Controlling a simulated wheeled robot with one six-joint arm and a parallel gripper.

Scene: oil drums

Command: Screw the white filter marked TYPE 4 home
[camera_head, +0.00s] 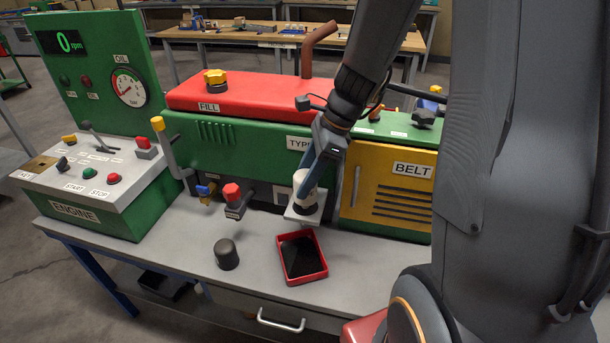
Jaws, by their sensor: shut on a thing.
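The white filter (308,187) stands upright at the front of the green engine (235,145), over a small light plate (304,214). My gripper (312,182) reaches down from the upper right and is shut on the white filter. The fingers cover part of the filter, and no marking on it can be read. A label starting TYPE (297,143) on the engine above is partly hidden by my gripper. I cannot tell how far the filter is seated.
A red tray (322,273) with a dark inside and a dark cylinder (226,254) stand on the bench in front. A red-capped valve (233,196) and a blue-yellow valve (206,192) stick out left of the filter. The yellow BELT cover (388,190) is close on the right.

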